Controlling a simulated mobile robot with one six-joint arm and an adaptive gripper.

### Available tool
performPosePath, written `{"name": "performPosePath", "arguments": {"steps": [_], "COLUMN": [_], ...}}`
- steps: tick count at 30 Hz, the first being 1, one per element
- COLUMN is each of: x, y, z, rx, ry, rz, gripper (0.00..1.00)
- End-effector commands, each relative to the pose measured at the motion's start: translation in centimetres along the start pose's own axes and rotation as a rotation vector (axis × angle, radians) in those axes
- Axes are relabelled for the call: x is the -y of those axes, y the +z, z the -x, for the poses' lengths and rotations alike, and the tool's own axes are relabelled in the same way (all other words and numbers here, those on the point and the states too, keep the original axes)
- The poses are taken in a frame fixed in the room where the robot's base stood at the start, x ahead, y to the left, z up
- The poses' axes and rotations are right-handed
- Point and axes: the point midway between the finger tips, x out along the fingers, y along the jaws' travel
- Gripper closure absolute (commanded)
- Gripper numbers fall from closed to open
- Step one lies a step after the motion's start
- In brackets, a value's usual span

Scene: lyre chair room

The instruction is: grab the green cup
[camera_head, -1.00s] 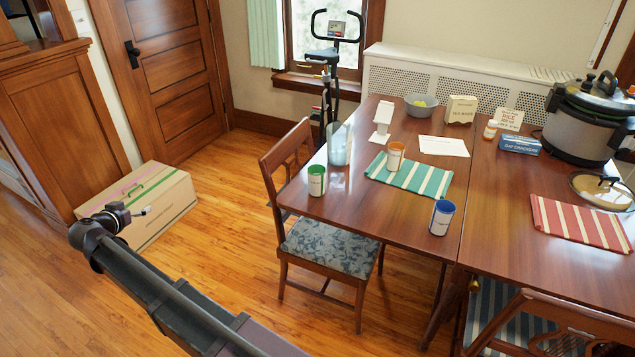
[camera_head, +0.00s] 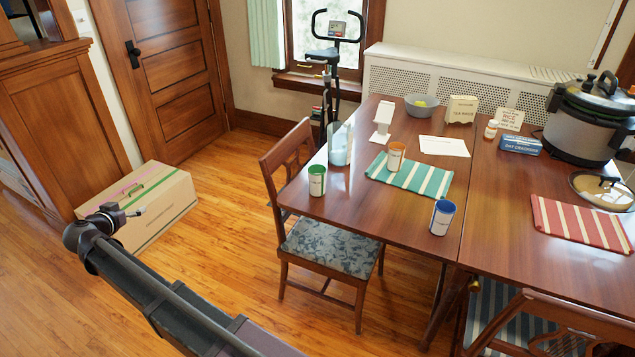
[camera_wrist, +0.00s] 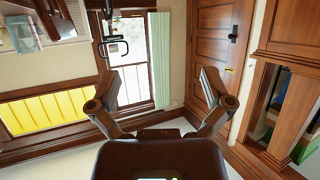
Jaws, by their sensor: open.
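The green cup (camera_head: 317,181) is white outside with a green rim and inside. It stands upright on the left edge of the wooden table (camera_head: 345,203) in the head view. My gripper (camera_head: 140,211) is over the floor to the left, in front of the cardboard box and well apart from the cup. In the wrist view my gripper (camera_wrist: 160,92) has its two fingers spread wide with nothing between them. The green cup cannot be made out in the wrist view.
An orange-rimmed cup (camera_head: 395,157) stands on a green striped mat (camera_head: 431,181). A blue-rimmed cup (camera_head: 442,217) stands near the front edge. A clear container (camera_head: 340,146) is behind the green cup. A chair (camera_head: 330,246) stands at the table's left side. The floor left of it is open.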

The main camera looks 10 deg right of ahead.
Motion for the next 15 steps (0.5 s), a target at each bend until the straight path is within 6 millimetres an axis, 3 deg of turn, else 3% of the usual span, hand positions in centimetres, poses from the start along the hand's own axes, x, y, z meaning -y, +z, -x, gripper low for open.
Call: {"name": "performPosePath", "arguments": {"steps": [8, 11, 15], "x": [-0.6, -1.9, -5.5], "y": [-0.1, -0.4, -0.9], "z": [-0.2, -0.7, -2.0], "rx": [0.007, 0.024, 0.073], "ry": [0.008, 0.024, 0.067], "rz": [0.002, 0.01, 0.032], "gripper": [0.0, 0.0, 0.0]}}
